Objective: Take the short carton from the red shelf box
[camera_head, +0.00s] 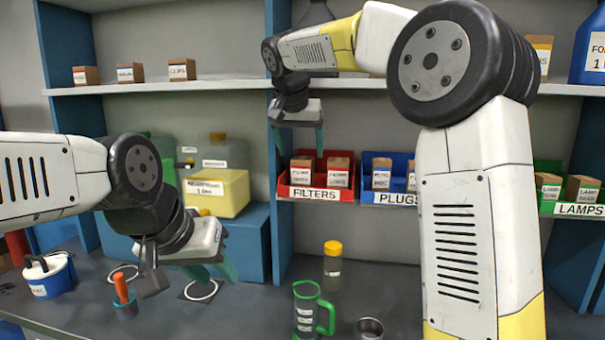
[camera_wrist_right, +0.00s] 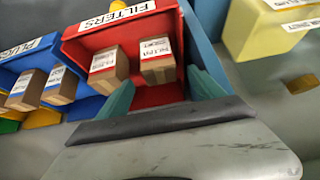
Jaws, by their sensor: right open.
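The red shelf box (camera_head: 318,193), labelled FILTERS, sits on the middle shelf. It holds two brown cartons with white labels, a left carton (camera_head: 302,176) and a right carton (camera_head: 340,177). Both also show in the right wrist view, where their order is reversed, as the carton (camera_wrist_right: 157,64) and the carton (camera_wrist_right: 108,72). I cannot tell which is shorter. My right gripper (camera_head: 297,138) is open and empty, above and in front of the red box; its fingertips (camera_wrist_right: 163,90) point toward the box. My left gripper (camera_head: 214,275) is open and empty, low over the counter.
A blue bin (camera_head: 397,199) labelled PLUGS adjoins the red box on the right. A blue upright (camera_head: 279,225) stands at its left. A shelf board (camera_head: 225,83) runs above. A green-handled mug (camera_head: 306,312) and yellow-capped jar (camera_head: 333,263) stand on the counter below.

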